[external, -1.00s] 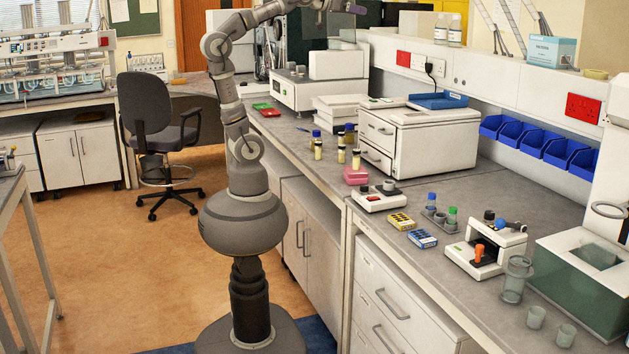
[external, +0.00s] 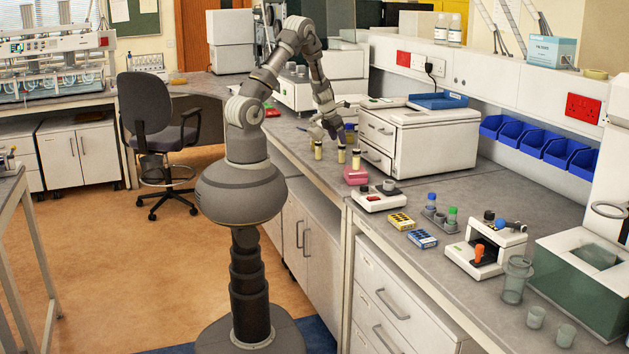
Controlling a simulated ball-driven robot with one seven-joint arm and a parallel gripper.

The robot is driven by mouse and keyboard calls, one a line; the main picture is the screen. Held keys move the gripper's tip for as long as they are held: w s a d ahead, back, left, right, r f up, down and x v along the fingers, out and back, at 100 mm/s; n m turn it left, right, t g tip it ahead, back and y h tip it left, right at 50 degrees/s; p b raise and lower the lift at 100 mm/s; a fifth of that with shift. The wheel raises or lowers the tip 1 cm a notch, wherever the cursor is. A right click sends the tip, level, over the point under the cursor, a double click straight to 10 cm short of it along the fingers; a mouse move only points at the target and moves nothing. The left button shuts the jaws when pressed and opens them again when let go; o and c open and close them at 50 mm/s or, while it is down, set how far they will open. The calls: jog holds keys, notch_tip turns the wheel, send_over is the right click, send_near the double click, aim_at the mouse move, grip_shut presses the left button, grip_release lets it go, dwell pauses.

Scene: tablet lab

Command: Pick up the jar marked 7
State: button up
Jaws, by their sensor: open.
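Several small jars stand on the bench beside the white drawer cabinet. One pale yellow jar with a dark cap (external: 318,150) is at the left, a second pale yellow jar (external: 341,155) is to its right, and a third (external: 356,161) is near the pink block. A darker amber jar (external: 349,136) stands behind them. No number can be read on any jar, so I cannot tell which is marked 7. My gripper (external: 329,130) points down, low among the jars, near and above the left pale one. It is open. It partly covers the spot behind that jar.
The white drawer cabinet (external: 420,142) stands close on the right. Yellow (external: 401,221) and blue (external: 422,239) boxes lie further forward on the bench.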

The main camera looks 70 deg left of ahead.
aim_at(340, 146)
jog(key=b+x, duration=0.1)
jog(key=x, duration=0.1)
jog(key=b+x, duration=0.1)
jog(key=x, duration=0.1)
jog(key=b+x, duration=0.1)
jog(key=x, duration=0.2)
jog(key=shift+s+f, duration=0.15)
jog(key=shift+s, duration=0.1)
jog(key=shift+w+a+f, duration=0.1)
jog(key=shift+w+f, duration=0.1)
jog(key=shift+f, duration=0.05)
jog(key=shift+r, duration=0.1)
jog(key=c, duration=1)
jog(key=shift+r, duration=0.1)
jog(key=shift+c, duration=0.2)
